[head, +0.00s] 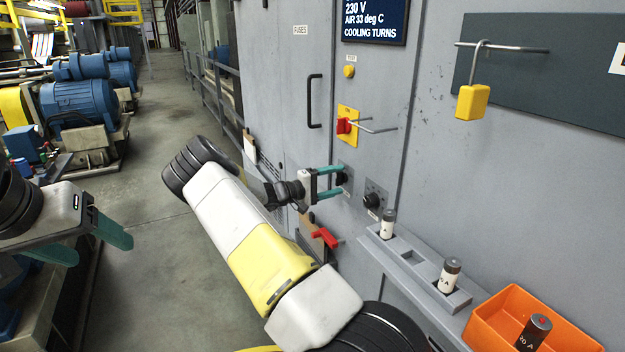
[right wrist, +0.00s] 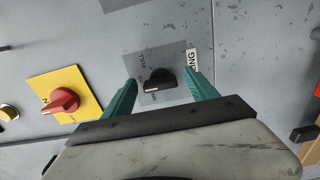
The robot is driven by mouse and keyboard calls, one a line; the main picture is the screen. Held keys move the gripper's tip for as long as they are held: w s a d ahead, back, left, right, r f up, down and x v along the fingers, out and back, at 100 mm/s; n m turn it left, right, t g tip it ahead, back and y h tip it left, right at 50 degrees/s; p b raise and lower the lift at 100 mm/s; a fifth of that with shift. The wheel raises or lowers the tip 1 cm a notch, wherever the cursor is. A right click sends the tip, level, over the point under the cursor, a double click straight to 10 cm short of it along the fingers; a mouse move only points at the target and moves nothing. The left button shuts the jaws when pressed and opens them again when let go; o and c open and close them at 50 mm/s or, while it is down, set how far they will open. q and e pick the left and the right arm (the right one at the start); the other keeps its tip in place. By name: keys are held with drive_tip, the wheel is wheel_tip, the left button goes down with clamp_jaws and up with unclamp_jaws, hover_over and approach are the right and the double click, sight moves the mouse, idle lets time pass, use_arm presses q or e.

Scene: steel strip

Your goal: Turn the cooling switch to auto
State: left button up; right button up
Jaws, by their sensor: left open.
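The cooling switch is a black rotary knob (right wrist: 160,79) on a grey plate (right wrist: 174,55) in the right wrist view. A white label (right wrist: 192,60) ending in "NG" sits beside it. My right gripper (right wrist: 160,80) is open, with one teal finger on each side of the knob and small gaps between. In the head view the knob (head: 342,178) is partly hidden by my right gripper (head: 339,181). My left gripper (head: 92,246) is open and empty at the far left, away from the cabinet.
A red switch on a yellow plate (head: 349,112) with a rod is above the knob. Another black knob (head: 376,196) is to its right. A red handle (head: 326,238) is below. A grey fuse shelf (head: 420,270) and orange bin (head: 482,311) are lower right.

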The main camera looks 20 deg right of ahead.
drive_tip(key=a, duration=0.7)
drive_tip(key=shift+s+a, duration=0.3)
drive_tip(key=shift+a, duration=0.1)
